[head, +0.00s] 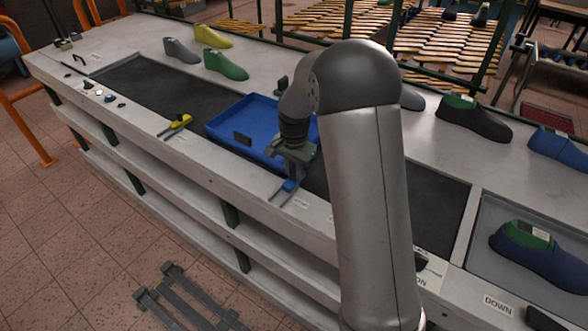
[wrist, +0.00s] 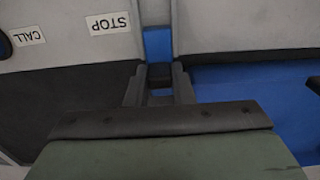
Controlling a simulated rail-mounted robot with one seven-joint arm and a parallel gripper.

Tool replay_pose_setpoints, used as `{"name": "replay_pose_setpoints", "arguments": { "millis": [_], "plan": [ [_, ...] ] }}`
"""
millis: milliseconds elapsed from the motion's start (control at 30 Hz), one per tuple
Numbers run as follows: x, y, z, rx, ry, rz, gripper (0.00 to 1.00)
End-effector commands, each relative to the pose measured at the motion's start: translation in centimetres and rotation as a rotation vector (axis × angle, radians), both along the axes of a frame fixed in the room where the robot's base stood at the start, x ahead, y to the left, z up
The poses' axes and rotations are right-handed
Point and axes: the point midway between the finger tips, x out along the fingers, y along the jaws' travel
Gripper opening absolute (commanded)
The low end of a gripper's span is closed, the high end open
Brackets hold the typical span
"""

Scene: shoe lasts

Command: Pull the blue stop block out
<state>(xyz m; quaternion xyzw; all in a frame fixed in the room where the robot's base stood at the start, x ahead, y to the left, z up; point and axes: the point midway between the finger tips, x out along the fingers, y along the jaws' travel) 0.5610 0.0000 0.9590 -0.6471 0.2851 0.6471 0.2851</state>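The blue stop block (head: 290,186) sits in a slot with two thin rails at the conveyor's front edge, beside the blue tray. In the wrist view, its blue body (wrist: 158,43) lies in the gap in the pale edge, with a dark part (wrist: 160,74) nearer to me. My gripper (head: 291,172) is low over the block, pointing down. In the wrist view its two fingers (wrist: 159,84) stand on either side of the dark part, very close to it. I cannot tell whether they press on it.
The blue tray (head: 220,122) lies on the dark belt (head: 140,82) right behind the block. A yellow stop block (head: 181,120) stands further left along the edge. Green (head: 225,65), grey (head: 180,50) and yellow (head: 213,37) lasts stand on the far ledge. STOP (wrist: 108,23) and CALL labels mark the front edge.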

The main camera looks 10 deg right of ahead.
Motion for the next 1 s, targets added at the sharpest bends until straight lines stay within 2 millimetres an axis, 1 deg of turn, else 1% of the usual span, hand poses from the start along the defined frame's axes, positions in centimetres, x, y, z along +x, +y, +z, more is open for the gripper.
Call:
{"name": "replay_pose_setpoints", "arguments": {
  "millis": [33, 67, 167, 233, 400, 500, 600, 833, 867, 900, 933, 1000],
  "plan": [
    [0.0, 0.0, 0.0, 0.0, 0.0, 0.0, 0.05],
    [0.0, 0.0, 0.0, 0.0, 0.0, 0.0, 0.0],
    [0.0, 0.0, 0.0, 0.0, 0.0, 0.0, 0.0],
    [-0.3, 0.4, -0.1, 0.0, 0.0, 0.002, 0.0],
    [-2.4, 2.8, -0.2, 0.001, -0.001, 0.005, 0.0],
    [-3.3, 3.7, -0.1, 0.001, -0.001, 0.004, 0.0],
    [-3.7, 4.0, 0.0, 0.0, 0.001, 0.001, 0.0],
    [-3.8, 4.1, 0.0, 0.002, 0.004, 0.001, 0.0],
    [-3.8, 4.2, 0.0, 0.002, 0.004, 0.001, 0.27],
    [-3.8, 4.2, 0.0, 0.002, 0.004, 0.002, 0.38],
    [-3.8, 4.2, 0.0, 0.002, 0.004, 0.002, 0.44],
    [-3.8, 4.1, 0.0, 0.001, 0.004, 0.001, 0.44]
  ]
}}
